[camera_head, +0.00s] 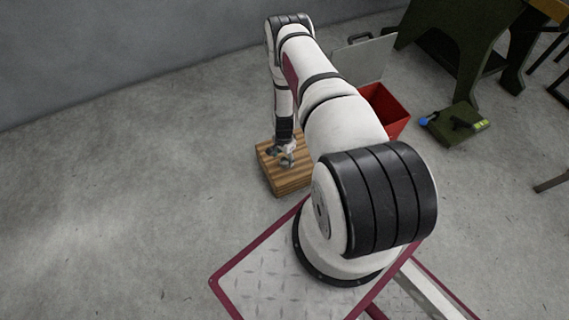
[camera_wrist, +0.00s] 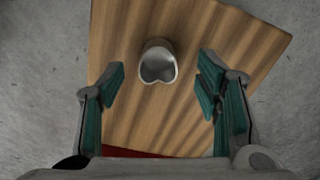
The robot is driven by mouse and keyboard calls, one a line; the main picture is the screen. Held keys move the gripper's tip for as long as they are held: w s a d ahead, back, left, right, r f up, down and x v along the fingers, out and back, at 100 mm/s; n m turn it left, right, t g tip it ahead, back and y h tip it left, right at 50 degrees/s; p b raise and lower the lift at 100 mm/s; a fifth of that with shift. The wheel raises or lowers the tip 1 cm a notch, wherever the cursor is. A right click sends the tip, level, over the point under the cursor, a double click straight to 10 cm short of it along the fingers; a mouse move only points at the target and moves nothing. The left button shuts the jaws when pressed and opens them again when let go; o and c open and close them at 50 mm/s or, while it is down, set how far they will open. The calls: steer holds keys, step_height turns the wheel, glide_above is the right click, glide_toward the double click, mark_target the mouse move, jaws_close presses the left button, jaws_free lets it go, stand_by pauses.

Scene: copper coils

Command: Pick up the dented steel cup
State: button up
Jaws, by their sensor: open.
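The dented steel cup (camera_wrist: 157,62) is a small grey metal cup with a misshapen rim. In the wrist view it is on the wooden block (camera_wrist: 215,50), with its opening facing the camera. My gripper (camera_wrist: 161,88) is open, with its teal-padded fingers apart to the left and right. The cup shows between and a little beyond the fingertips, touching neither as far as I can see. In the head view my gripper (camera_head: 283,150) is low over the wooden block (camera_head: 290,184). A small pale shape at the fingers may be the cup, but it is too small to tell.
A red bin (camera_head: 385,108) stands on the floor right of the block, partly behind my arm. A dark green tray (camera_head: 455,125) with small items lies farther right. A dark green table (camera_head: 460,35) stands at the back right. The floor to the left is clear.

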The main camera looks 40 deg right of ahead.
mark_target(285, 160)
step_height(285, 160, down, 3)
steer(key=shift+s+f+b, duration=0.1)
steer(key=shift+f+b, duration=0.1)
steer(key=shift+b, duration=0.3)
steer(key=c, duration=1.2)
steer(key=shift+r, duration=0.1)
